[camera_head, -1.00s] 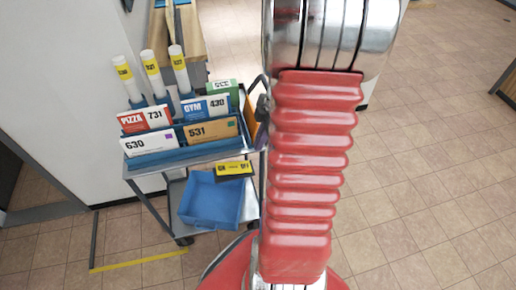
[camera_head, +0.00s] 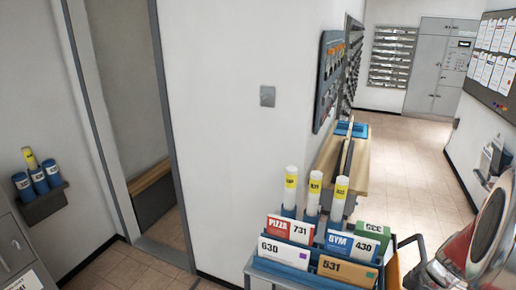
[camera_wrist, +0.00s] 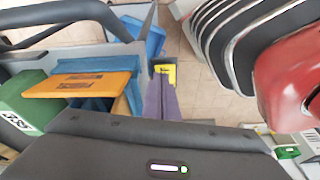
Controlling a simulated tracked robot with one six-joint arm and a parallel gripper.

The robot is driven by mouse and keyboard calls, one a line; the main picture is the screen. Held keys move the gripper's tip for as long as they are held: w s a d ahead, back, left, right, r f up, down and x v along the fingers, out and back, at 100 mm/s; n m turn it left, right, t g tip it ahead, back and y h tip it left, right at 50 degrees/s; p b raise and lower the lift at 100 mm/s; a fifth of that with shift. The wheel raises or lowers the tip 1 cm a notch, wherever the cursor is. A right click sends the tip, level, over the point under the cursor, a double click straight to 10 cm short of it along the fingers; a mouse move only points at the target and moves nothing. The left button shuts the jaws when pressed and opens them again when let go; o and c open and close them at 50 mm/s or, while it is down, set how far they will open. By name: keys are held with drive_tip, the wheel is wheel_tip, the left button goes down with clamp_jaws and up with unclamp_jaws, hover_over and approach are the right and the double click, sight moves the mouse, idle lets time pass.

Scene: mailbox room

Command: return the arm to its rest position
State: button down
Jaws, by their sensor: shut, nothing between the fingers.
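My arm shows at the right edge of the head view as a red segment with silver rings (camera_head: 487,236). It is at the right of the mail cart. In the wrist view the same red and silver ringed arm (camera_wrist: 295,75) fills the upper right. A dark housing with a small green-lit strip (camera_wrist: 165,168) fills the bottom of that view. Nothing held shows in the views.
The cart's upper rack holds parcels, such as the orange 531 box (camera_head: 347,270), and several white tubes (camera_head: 314,192). A white wall (camera_head: 225,130) stands at left. The corridor floor (camera_head: 400,165) is open behind.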

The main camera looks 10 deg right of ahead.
drive_tip(key=s+a+r+m+t+h, duration=0.1)
drive_tip(key=a+r+m, duration=0.3)
drive_tip(key=a+r, duration=0.6)
drive_tip(key=s+a+r+m+t+h, duration=0.1)
drive_tip(key=a+r+m, duration=0.4)
drive_tip(key=a+r, duration=0.5)
drive_tip(key=s+a+t, duration=0.1)
drive_tip(key=a, duration=0.6)
drive_tip(key=shift+s+a+t+h, duration=0.15)
drive_tip(key=shift+s+t+h, duration=0.05)
drive_tip(key=shift+t+h, duration=0.1)
drive_tip(key=shift+s, duration=0.1)
